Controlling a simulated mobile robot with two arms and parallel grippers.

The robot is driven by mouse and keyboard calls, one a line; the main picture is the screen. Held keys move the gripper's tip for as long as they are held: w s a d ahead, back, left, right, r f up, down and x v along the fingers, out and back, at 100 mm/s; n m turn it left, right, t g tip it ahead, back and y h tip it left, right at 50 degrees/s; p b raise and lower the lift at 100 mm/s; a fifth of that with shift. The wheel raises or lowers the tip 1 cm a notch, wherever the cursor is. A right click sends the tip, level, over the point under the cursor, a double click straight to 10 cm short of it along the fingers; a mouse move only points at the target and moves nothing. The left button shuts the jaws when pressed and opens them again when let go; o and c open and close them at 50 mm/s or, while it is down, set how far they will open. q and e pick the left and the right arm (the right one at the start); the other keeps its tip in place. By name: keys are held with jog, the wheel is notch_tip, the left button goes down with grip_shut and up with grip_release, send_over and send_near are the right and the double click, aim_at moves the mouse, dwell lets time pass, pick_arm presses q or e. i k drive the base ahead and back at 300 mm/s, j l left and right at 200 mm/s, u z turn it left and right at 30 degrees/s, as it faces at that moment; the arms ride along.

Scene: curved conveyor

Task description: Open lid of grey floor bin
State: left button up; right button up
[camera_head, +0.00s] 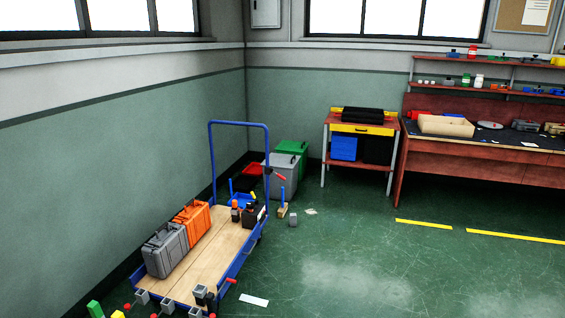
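The grey floor bin (281,178) stands on the floor near the back corner, beyond the blue trolley. Its top looks covered by a grey lid (279,160), but it is too small to tell for sure whether it is fully shut. A green bin (292,149) stands close behind it. The trolley's blue handle passes in front of the grey bin's left side and partly hides it. Neither of my grippers shows in this view.
A blue trolley (205,252) with grey and orange cases stands at left. Small items lie on the floor in front of the bin and around the trolley's near end. A red bench (360,128) stands right of the bins. The middle floor is mostly clear.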

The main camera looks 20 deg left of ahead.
aim_at(285, 161)
jog(key=i+u, duration=0.2)
jog(key=u, duration=0.2)
jog(key=i, duration=4.55)
jog(key=j, duration=0.1)
